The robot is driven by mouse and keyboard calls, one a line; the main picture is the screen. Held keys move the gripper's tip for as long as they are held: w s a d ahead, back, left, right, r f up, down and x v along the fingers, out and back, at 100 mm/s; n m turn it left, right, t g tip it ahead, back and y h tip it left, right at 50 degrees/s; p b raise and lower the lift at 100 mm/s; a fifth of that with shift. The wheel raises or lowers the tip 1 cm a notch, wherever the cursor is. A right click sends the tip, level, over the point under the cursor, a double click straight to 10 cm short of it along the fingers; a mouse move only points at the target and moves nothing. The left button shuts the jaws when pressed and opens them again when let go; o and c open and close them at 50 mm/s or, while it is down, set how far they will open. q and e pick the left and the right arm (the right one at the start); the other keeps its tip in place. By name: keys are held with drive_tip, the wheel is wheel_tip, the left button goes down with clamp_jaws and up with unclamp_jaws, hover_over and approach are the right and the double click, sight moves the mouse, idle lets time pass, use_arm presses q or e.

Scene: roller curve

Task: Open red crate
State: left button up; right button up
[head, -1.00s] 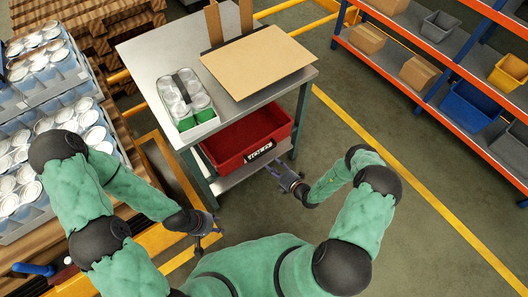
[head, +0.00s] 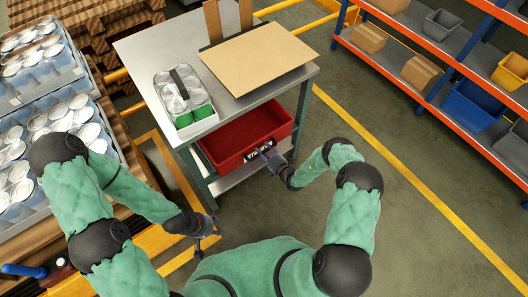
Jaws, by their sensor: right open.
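The red crate (head: 232,146) sits on the lower shelf of the grey table (head: 152,50), under the tabletop, with a white-lettered label on its front. The upper rear part of the crate is hidden by the tabletop. My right gripper (head: 267,154) is open at the crate's front, by the label. I cannot tell whether its fingers touch the crate. My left gripper (head: 210,230) is low, left of my body and in front of the table's near left leg, apart from the crate. Its jaws are too small to read.
On the tabletop are a tray of cans (head: 187,102) and a cardboard sheet (head: 256,58). Stacked can trays (head: 22,190) stand at the left. An orange-edged shelf rack (head: 440,85) with bins stands at the right. The floor (head: 400,200) right of the table is clear.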

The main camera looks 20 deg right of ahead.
drive_tip(key=shift+c, duration=0.2)
clamp_jaws()
drive_tip(key=shift+s, duration=0.1)
drive_tip(key=f+v, duration=0.3)
drive_tip(key=v, duration=1.1)
drive_tip(key=s+f+p+v, duration=0.1)
drive_tip(key=f+v, duration=0.2)
drive_tip(key=v, duration=1)
drive_tip(key=shift+s+d, duration=0.2)
drive_tip(key=shift+s, duration=0.3)
drive_tip(key=shift+r, duration=0.1)
